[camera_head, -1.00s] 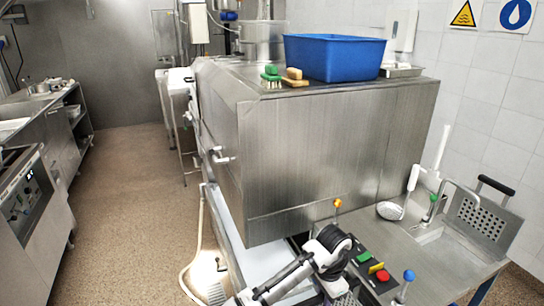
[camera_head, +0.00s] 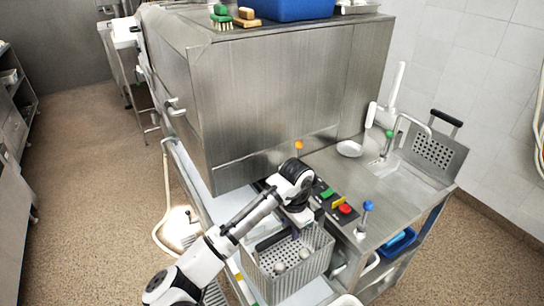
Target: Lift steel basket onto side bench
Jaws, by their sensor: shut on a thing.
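The steel basket (camera_head: 318,262) is a grey perforated box with a dark handle at its far side and a few pale round items inside. It hangs or stands low at the front of the bench; I cannot tell whether anything supports it from below. My gripper (camera_head: 294,228) is over its far rim, shut on the basket there; the fingertips are partly hidden by my wrist. The side bench (camera_head: 325,162) is the steel counter to the right of the big machine, with its top above the basket.
A white bowl (camera_head: 349,149), a tap and a perforated panel with a black handle (camera_head: 436,150) occupy the back. The large steel machine (camera_head: 270,105) blocks the left.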

